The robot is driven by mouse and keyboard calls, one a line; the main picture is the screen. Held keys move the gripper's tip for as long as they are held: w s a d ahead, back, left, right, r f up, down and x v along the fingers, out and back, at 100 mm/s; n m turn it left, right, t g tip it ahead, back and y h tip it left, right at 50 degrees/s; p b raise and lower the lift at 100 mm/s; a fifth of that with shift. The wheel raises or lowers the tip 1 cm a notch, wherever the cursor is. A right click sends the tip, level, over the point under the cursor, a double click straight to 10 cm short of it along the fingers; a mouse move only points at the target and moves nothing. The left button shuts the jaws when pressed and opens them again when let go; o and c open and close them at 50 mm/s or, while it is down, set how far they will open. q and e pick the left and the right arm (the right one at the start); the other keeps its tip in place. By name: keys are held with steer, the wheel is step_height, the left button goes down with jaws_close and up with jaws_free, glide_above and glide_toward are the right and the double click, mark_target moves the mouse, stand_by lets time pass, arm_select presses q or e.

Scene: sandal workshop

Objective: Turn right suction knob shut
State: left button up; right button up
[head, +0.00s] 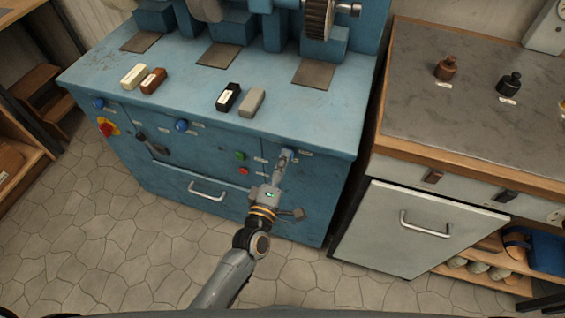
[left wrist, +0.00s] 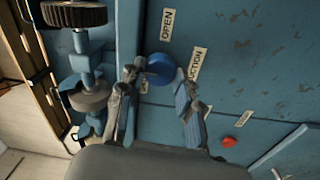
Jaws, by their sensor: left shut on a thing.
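The right suction knob is a round blue knob (left wrist: 159,66) on the front of the blue machine (head: 200,165). In the left wrist view the labels "OPEN" (left wrist: 167,24) and "SUCTION" (left wrist: 197,66) lie beside it. My left gripper (left wrist: 160,84) is shut on the knob, one finger at each side. In the head view my left gripper (head: 286,158) is at the upper right of the machine's front panel and hides most of the knob. Any mark showing how far the knob is turned cannot be made out. My right gripper is not in view.
Near the knob are a green button (head: 240,156), a red button (head: 244,171) and a drawer handle (head: 207,191). Another blue knob (head: 182,125) is further left. Several blocks lie on the machine top. A grey cabinet (head: 410,230) stands to the right; the tiled floor (head: 100,240) is clear.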

arm_select(q)
steer(key=o, duration=1.1)
steer(key=shift+o, duration=0.2)
steer(key=v, duration=1.2)
steer(key=shift+f, duration=0.2)
steer(key=s+a+f+m+g+y, duration=0.1)
steer(key=s+a+f+m+g, duration=0.15)
steer(key=f, duration=0.65)
steer(key=s+a+f+m+g, duration=0.2)
steer(key=s+f+m+g, duration=0.1)
steer(key=f, duration=0.6)
steer(key=s+a+f+m+g+y, duration=0.1)
steer(key=s+a+f+m+g, duration=0.15)
steer(key=f, duration=0.55)
steer(key=s+a+f+m+g+y, duration=0.1)
steer(key=s+a+f, duration=0.3)
steer(key=s, duration=0.4)
steer(key=s+a+f+m+g+y, duration=0.1)
steer(key=s+a+f+m+g, duration=0.2)
steer(key=s+f, duration=0.4)
steer(key=s+a+f+m+g+y, duration=0.1)
steer(key=s+a+f+m+g, duration=0.2)
steer(key=s, duration=0.6)
step_height(320, 180, down, 3)
steer(key=shift+s+a+f+g+y, duration=0.1)
steer(key=shift+s+a+g+y, duration=0.2)
steer(key=shift+a+g, duration=0.65)
